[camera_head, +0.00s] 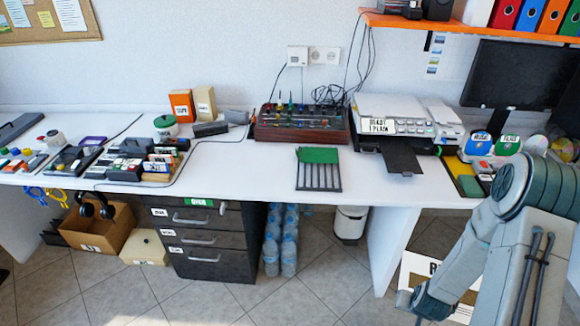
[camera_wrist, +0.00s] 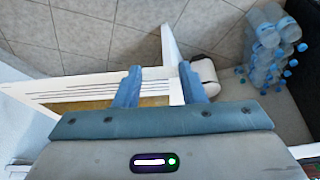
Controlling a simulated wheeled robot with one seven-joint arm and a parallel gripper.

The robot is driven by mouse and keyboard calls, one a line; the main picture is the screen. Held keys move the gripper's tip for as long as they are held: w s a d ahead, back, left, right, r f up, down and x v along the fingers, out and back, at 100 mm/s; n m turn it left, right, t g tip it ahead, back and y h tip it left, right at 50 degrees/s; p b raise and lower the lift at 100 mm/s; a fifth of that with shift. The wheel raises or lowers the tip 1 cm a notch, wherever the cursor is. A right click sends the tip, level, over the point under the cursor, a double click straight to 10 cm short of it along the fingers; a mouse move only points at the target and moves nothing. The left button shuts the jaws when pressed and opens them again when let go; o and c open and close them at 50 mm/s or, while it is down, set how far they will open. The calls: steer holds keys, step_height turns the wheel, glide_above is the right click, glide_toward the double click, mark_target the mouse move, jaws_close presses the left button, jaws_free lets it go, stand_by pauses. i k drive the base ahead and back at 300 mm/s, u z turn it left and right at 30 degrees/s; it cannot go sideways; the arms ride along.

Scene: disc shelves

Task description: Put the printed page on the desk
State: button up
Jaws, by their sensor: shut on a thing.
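The printed page (camera_head: 413,267) is a white sheet with dark lettering and a tan area, in the lower right of the head view. It is below desk height, in front of the desk's right side panel. My gripper (camera_head: 425,303) is shut on the page, and my arm hides part of it. In the wrist view the page (camera_wrist: 90,88) runs from the left to between the fingers of my gripper (camera_wrist: 160,82), with lines of print showing. The white desk (camera_head: 240,170) stretches along the wall, with bare top left of the green-topped rack.
A printer (camera_head: 392,118) with a dark tray (camera_head: 400,157) stands at the desk's right. A green-topped slotted rack (camera_head: 318,170) lies near the front edge. Drawers (camera_head: 205,240) and water bottles (camera_head: 280,240) are under the desk. Several small items crowd the desk's left.

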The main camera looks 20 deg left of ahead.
mark_target(236, 166)
steer(key=u, duration=3.45)
steer(key=i, duration=1.6)
steer(key=z, duration=2.25)
